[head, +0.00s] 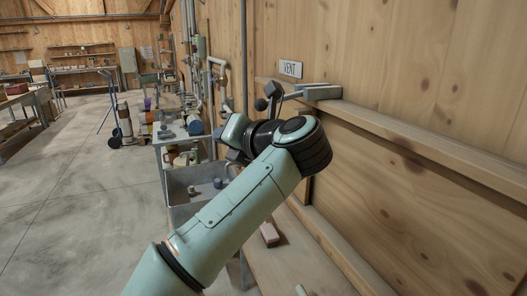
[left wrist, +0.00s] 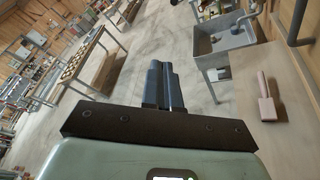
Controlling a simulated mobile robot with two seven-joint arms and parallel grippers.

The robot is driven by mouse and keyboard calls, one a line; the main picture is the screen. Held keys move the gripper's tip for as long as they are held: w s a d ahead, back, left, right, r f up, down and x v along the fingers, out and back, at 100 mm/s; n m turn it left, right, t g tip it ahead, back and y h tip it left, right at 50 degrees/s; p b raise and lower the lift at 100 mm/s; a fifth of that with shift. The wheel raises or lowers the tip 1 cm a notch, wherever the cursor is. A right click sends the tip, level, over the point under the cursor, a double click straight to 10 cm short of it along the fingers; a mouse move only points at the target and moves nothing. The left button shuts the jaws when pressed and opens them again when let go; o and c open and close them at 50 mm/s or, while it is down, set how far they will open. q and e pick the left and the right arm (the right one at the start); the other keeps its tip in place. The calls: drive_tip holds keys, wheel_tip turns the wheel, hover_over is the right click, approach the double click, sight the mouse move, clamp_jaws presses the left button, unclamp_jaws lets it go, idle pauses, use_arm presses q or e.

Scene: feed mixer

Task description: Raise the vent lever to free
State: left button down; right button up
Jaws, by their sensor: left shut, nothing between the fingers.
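The vent lever (head: 272,91) is a dark handle at a grey bracket (head: 320,92) on the wooden wall ledge, under the VENT sign (head: 290,68) in the head view. A dark round knob (head: 261,104) shows at its left end. The lever's exact angle is hard to tell. My left arm crosses the head view below it, with the wrist bent back to the left. My left gripper is below and left of the lever, apart from it. In the left wrist view its dark fingers (left wrist: 163,84) are together and empty. The lever is outside that view. My right gripper is not in view.
A wooden bench (head: 300,265) runs along the wall, with a pink-handled block (head: 270,234) on it, also in the left wrist view (left wrist: 267,98). A grey sink (head: 180,190) stands beyond. Pipes (head: 243,50) rise along the wall. Open floor (head: 60,190) lies left.

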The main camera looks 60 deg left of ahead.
sight(283, 99)
use_arm(q)
drive_tip(key=w+d+f+n+t+y+b, duration=0.4)
drive_tip(key=w+d+f+t+y+b, duration=0.15)
drive_tip(key=w+f+y+b, duration=0.5)
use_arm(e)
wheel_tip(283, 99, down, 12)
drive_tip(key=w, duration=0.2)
use_arm(q)
drive_tip(key=d+r+p+x, duration=0.1)
drive_tip(key=p+x, duration=0.4)
drive_tip(key=x, duration=0.8)
drive_tip(key=shift+s+r+h, duration=0.25)
drive_tip(key=shift+r+h, duration=0.1)
drive_tip(key=shift+r, duration=0.15)
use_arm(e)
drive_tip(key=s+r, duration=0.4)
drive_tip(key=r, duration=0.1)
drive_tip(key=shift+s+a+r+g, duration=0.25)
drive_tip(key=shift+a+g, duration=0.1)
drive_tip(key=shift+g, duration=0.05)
use_arm(q)
drive_tip(key=shift+d, duration=0.1)
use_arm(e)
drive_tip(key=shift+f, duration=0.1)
